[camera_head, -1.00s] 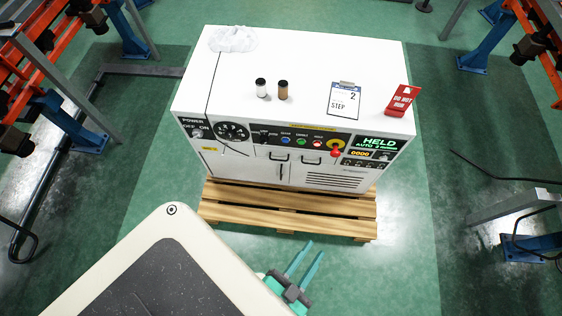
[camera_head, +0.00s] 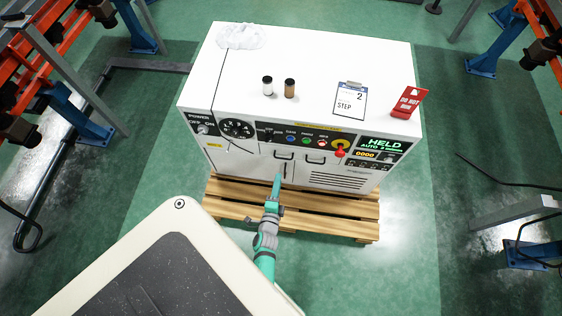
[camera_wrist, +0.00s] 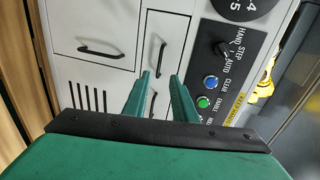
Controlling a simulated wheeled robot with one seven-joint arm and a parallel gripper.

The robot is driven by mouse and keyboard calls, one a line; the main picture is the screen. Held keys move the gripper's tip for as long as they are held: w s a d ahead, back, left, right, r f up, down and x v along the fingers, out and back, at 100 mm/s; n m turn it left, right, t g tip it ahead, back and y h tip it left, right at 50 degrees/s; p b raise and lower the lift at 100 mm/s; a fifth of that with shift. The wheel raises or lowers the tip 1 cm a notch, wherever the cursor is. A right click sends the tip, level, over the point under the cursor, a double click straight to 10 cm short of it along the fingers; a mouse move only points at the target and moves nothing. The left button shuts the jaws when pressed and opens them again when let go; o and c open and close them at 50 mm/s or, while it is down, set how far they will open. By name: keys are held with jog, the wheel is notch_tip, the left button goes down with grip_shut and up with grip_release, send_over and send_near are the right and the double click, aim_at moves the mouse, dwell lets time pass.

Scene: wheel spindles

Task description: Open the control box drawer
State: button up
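The control box (camera_head: 300,65) is a white cabinet with a black control panel on its front. My gripper (camera_head: 277,180) is in front of the lower door, below the left drawer. In the wrist view, turned on its side, my gripper (camera_wrist: 160,77) is open and empty. I see no contact with either handle.
A door handle (camera_wrist: 100,50) and vent slots sit below the drawers. The box stands on a wooden pallet (camera_head: 225,208). Two small bottles, a step card (camera_head: 350,101), a red sign (camera_head: 409,102) and crumpled clear plastic lie on top. Green floor is free around it.

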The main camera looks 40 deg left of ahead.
jog(key=x, duration=1.1)
jog(key=shift+a, duration=0.25)
jog(key=shift+s+f, duration=0.1)
grip_shut()
dwell(1.1)
